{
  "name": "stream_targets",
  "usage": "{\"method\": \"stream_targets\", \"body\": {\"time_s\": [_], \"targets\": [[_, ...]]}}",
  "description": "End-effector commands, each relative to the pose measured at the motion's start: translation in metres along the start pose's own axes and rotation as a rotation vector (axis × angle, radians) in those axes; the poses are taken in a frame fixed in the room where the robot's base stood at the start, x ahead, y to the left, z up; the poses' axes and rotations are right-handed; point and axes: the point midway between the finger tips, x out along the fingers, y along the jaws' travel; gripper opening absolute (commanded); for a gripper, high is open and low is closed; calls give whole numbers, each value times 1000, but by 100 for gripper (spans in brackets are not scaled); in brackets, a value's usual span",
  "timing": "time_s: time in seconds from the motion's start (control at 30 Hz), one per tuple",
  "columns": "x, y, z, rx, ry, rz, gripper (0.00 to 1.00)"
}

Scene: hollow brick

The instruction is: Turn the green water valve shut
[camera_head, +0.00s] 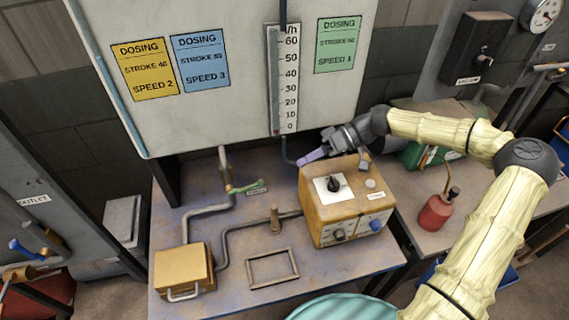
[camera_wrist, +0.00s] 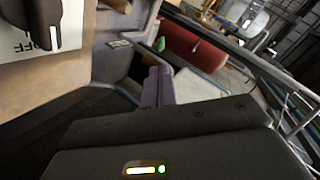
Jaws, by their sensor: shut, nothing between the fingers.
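The green water valve (camera_head: 246,187) is a small green lever on a pipe at the back of the blue-grey table, left of the orange control box. I cannot make it out in the wrist view. My gripper (camera_head: 303,159) is above the back of the control box, its purple fingers pointing left. It is right of the valve and clearly apart from it. In the wrist view its fingers (camera_wrist: 157,75) are closed together with nothing between them.
The orange control box (camera_head: 325,218) has a black knob (camera_head: 333,184) on top, which also shows in the wrist view (camera_wrist: 43,20). A flow gauge (camera_head: 288,85) hangs above. A yellow box (camera_head: 182,268) and an empty frame (camera_head: 272,268) are in front. A red bottle (camera_head: 436,212) stands right.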

Motion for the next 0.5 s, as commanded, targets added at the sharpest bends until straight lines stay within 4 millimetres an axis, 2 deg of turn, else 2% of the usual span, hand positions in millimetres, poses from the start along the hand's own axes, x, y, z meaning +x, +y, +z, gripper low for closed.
{"method": "stream_targets", "body": {"time_s": [0.03,0.3,0.5], "targets": [[8,-10,-6,-36,-37,17,0],[55,-49,-23,-365,-273,163,0],[66,-79,-36,-653,-440,276,0]]}}
